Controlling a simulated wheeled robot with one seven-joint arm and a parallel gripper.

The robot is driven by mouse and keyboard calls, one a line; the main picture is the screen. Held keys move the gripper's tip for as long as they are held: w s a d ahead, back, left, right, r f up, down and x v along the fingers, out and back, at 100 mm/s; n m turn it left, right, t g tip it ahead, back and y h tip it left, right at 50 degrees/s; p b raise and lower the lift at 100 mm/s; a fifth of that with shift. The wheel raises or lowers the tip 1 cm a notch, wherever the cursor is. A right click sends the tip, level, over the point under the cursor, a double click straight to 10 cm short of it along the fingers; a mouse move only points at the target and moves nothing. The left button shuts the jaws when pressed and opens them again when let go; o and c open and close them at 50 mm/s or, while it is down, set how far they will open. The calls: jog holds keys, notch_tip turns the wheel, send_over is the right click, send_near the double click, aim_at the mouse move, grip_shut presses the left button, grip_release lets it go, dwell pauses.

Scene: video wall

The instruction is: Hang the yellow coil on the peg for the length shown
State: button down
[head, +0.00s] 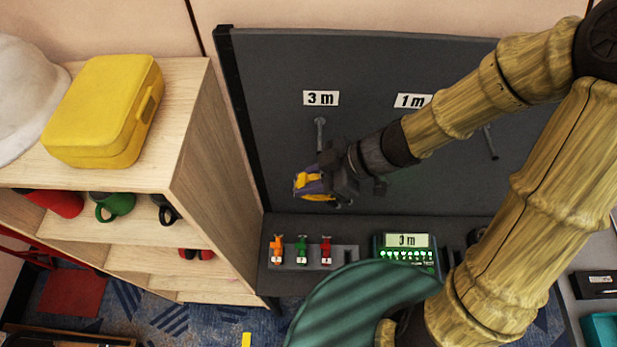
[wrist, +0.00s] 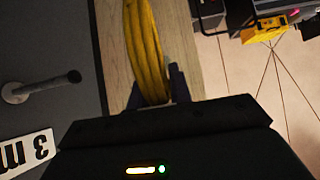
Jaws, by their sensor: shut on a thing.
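The yellow coil (head: 303,181) is held in my gripper (head: 318,188) in front of the grey board. In the wrist view the yellow coil (wrist: 148,45) hangs between my two fingers as a bundle of loops. The peg under the "3 m" label (head: 320,132) sticks out of the board just above my gripper, bare. This peg also shows in the wrist view (wrist: 42,86), to the left of the coil and apart from it. The display (head: 407,240) reads "3 m". The "1 m" label (head: 412,101) is partly behind my arm; a second peg (head: 490,142) shows right of it.
A wooden shelf (head: 205,150) stands close on the left, with a yellow case (head: 104,110) and a white helmet (head: 25,95) on top. Small orange, green and red items (head: 301,250) stand on the ledge below the board.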

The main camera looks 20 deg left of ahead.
jog(key=w+a+f+p, duration=0.1)
jog(key=w+a+f, duration=0.1)
jog(key=w, duration=0.9)
jog(key=shift+w+a, duration=0.25)
jog(key=shift+a, duration=0.15)
dwell(1.2)
dwell(0.5)
jog(key=c, duration=1.2)
grip_release()
jog(key=shift+w, duration=0.1)
